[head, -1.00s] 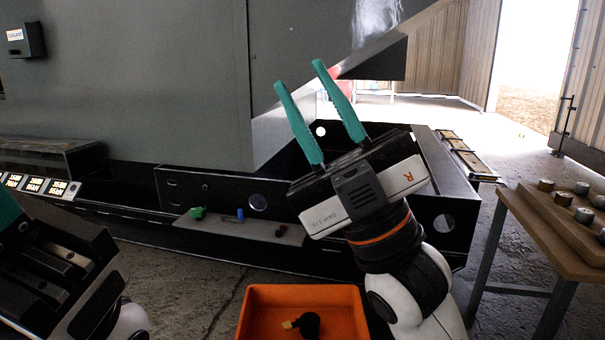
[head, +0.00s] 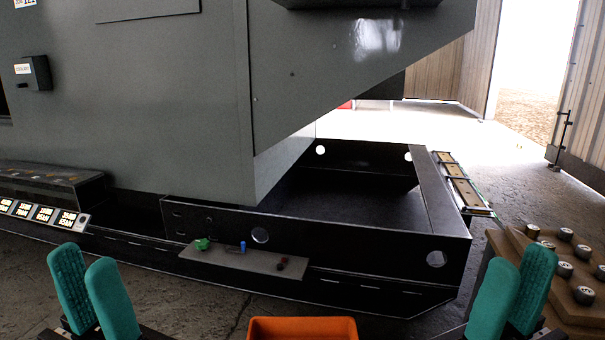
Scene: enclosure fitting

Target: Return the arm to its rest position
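My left gripper (head: 97,296) is at the bottom left of the head view, its two teal fingers upright and apart with nothing between them. My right gripper (head: 512,292) is at the bottom right, its two teal fingers also apart and empty. Both stand in front of the machine, clear of its base. The arms behind the fingers are mostly out of view below the picture.
A grey enclosure (head: 130,90) stands on a black base frame (head: 340,250). A small shelf (head: 230,258) on the frame holds green, blue and dark red parts. An orange bin (head: 302,328) is at the bottom edge. A wooden table (head: 572,298) with several metal cylinders is at right.

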